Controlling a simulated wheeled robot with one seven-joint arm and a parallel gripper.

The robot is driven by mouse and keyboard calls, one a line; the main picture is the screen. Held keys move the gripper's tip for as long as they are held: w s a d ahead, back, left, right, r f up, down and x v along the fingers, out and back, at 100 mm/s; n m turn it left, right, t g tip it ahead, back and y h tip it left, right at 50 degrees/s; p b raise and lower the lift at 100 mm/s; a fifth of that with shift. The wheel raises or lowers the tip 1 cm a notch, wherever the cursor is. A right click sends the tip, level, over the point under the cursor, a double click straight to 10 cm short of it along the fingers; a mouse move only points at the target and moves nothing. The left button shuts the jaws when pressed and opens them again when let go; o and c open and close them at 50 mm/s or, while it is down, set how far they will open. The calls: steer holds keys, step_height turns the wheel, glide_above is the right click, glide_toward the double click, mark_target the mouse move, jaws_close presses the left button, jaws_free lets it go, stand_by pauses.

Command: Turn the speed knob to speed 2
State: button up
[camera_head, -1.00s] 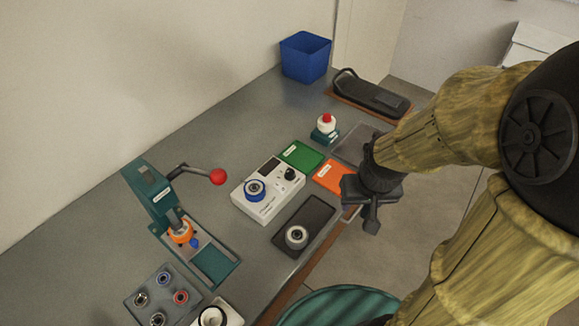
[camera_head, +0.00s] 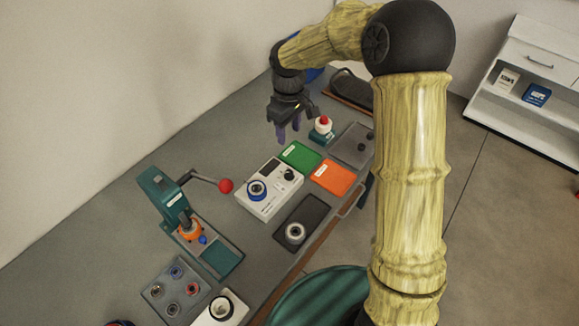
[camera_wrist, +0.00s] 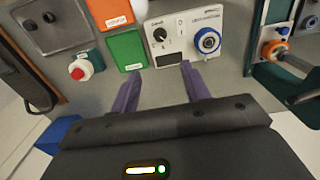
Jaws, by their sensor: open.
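The white device (camera_head: 262,204) lies on the table, with a small dark screen, a black knob (camera_head: 289,175) and a blue ring-shaped part (camera_head: 257,190) on its top. In the wrist view the black knob (camera_wrist: 160,35) shows near the top middle, with the blue ring part (camera_wrist: 207,41) to its right. My gripper (camera_head: 289,133) hangs over the table, behind the device, fingers down. In the wrist view my gripper (camera_wrist: 160,82) has its two purple fingers spread apart with nothing between them. It is apart from the knob. Speed marks are too small to read.
A green pad (camera_head: 300,156) and an orange pad (camera_head: 334,177) lie beside the device. A red-topped button (camera_head: 322,125) stands behind them. A teal press (camera_head: 170,205) with a red-ball lever (camera_head: 225,186) stands left. A dark tray (camera_head: 307,215) lies in front.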

steer(key=shift+f, duration=0.1)
steer(key=p, duration=0.4)
glide_toward(289, 172)
step_height(289, 172, down, 9)
steer(key=shift+r, duration=0.2)
steer(key=c, duration=1)
